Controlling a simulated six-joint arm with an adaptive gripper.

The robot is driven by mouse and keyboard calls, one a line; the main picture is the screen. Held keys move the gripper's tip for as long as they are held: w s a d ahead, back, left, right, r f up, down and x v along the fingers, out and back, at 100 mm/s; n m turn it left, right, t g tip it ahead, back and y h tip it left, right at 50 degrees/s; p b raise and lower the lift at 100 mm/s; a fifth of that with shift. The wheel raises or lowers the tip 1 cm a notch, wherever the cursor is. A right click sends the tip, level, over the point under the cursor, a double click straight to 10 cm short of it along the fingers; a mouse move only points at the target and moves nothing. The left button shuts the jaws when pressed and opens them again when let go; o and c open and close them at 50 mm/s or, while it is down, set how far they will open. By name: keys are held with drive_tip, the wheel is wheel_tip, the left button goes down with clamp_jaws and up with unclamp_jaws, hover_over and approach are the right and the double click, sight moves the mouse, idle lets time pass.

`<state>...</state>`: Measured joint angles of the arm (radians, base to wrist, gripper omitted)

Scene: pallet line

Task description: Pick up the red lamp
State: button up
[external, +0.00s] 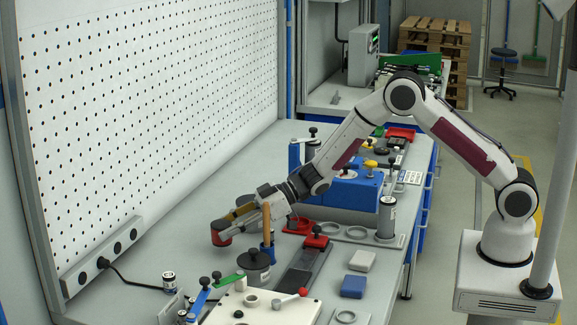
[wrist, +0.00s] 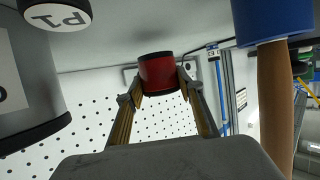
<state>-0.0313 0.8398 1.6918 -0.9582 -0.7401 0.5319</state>
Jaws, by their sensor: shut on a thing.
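The red lamp, a short red cylinder with black ends, is between the fingertips of my gripper (wrist: 160,85) in the wrist view, where its red side (wrist: 159,71) faces the camera. In the external view, the lamp (external: 221,234) is at the left end of my arm, over the grey bench, and my gripper (external: 231,224) reaches to it from the right. The fingers are shut on its sides. I cannot tell whether the lamp touches the bench.
A blue holder (external: 267,252) with a wooden handle stands close right of my gripper; it also shows in the wrist view (wrist: 272,18). A grey pot (external: 254,272) with a dark lid is nearby. The bench is clear towards the pegboard (external: 150,90).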

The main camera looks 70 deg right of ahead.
sight(227, 221)
drive_tip(key=shift+r, duration=3.55)
